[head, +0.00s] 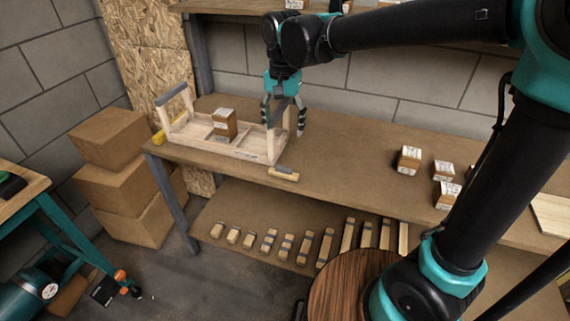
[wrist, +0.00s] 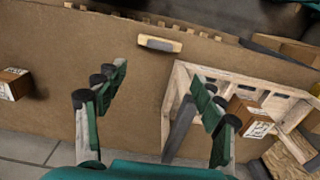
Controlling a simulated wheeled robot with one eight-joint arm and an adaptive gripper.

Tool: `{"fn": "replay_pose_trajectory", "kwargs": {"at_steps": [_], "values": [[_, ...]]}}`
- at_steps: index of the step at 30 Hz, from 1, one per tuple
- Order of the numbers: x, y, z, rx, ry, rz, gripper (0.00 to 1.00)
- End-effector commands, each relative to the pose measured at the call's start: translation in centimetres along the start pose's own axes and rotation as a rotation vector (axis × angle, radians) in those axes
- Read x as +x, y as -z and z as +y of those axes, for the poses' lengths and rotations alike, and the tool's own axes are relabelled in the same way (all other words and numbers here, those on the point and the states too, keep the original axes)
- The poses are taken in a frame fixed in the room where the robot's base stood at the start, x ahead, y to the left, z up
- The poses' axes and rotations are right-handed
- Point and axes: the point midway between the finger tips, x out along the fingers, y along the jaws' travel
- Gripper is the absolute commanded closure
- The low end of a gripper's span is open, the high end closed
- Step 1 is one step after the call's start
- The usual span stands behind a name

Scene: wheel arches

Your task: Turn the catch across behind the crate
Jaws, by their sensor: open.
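The pale wooden crate (head: 182,138) stands at the left end of the bench, with raised ends and grey handle bars. It also shows in the wrist view (wrist: 255,85). A short tan wooden bar (head: 284,173), apparently the catch, lies along the bench's front edge, just right of the crate's near right corner; it also shows in the wrist view (wrist: 160,44). My gripper (head: 284,117) is open over the crate's right end. In the wrist view, that end's grey bar (wrist: 180,128) appears between my fingers, closer to the right one; contact cannot be told.
A labelled box (head: 225,122) sits in the crate. A yellow piece (head: 158,137) is at the bench's left end. Several labelled blocks (head: 409,160) stand to the right. The bench top (head: 345,150) between is clear. A block wall is behind; wooden pieces lie on the lower shelf.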

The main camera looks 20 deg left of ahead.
Motion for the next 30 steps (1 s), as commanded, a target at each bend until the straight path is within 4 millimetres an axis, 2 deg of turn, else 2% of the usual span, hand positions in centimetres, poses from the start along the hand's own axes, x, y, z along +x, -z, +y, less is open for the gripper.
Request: {"fn": "replay_pose_trajectory", "kwargs": {"at_steps": [6,18,24,30], "values": [[4.4,0.1,0.0,0.000,0.000,0.000,0.31],[11.7,0.1,0.0,0.000,0.001,0.000,0.31],[13.9,0.1,0.0,-0.001,0.001,0.000,0.31],[14.6,0.0,0.0,-0.001,0.001,0.000,0.31]]}}
